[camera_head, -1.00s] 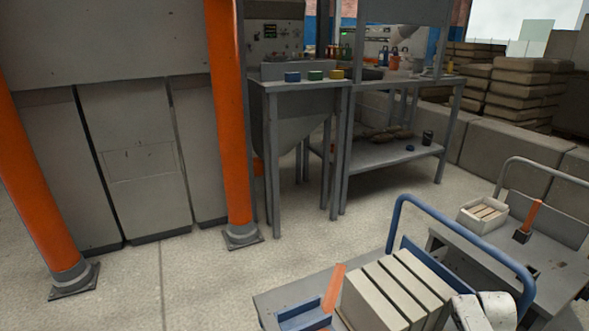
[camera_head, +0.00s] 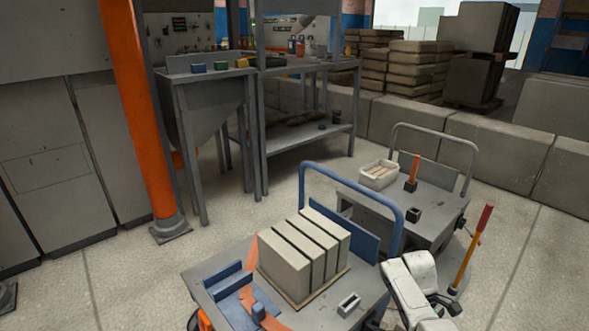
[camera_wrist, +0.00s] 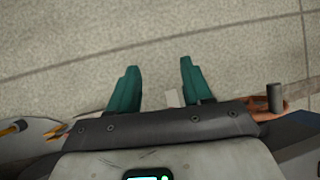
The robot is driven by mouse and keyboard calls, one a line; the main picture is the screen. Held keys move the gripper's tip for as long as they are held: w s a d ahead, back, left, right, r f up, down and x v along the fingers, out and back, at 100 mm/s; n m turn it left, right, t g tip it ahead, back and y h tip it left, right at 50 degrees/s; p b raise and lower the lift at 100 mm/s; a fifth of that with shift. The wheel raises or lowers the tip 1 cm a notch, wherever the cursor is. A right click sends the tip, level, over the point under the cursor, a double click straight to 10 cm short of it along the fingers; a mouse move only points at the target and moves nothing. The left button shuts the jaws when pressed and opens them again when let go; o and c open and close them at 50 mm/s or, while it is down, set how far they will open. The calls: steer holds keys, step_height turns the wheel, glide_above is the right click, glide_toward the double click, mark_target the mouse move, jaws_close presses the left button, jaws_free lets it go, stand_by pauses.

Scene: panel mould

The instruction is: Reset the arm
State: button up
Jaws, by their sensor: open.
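My gripper (camera_wrist: 158,88) shows in the wrist view as two green fingers held well apart, with bare concrete floor beyond them and nothing between them but a small pale patch low down. In the head view, white parts of my arm (camera_head: 412,290) show at the lower right, beside the blue-handled cart. The gripper's fingers cannot be made out there.
A cart with a blue handle (camera_head: 368,187) carries several grey blocks (camera_head: 305,250) and a blue fixture. Behind it, a second cart (camera_head: 440,203) holds a white box (camera_head: 379,175). A red-and-yellow handle (camera_head: 472,248) stands at right. Open floor (camera_head: 530,270) lies right.

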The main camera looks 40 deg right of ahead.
steer(key=w+a+f+t+h, duration=0.2)
steer(key=a+f+t, duration=0.1)
steer(key=a, duration=1.4)
steer(key=s+a+r+t, duration=0.3)
steer(key=s+a+r, duration=0.2)
steer(key=a, duration=0.5)
steer(key=s+a+r+m+t, duration=0.1)
steer(key=s+a+r, duration=0.2)
steer(key=s+r, duration=0.3)
step_height(320, 180, up, 28)
steer(key=w+p, duration=0.1)
steer(key=p, duration=2.6)
steer(key=shift+w+f, duration=0.15)
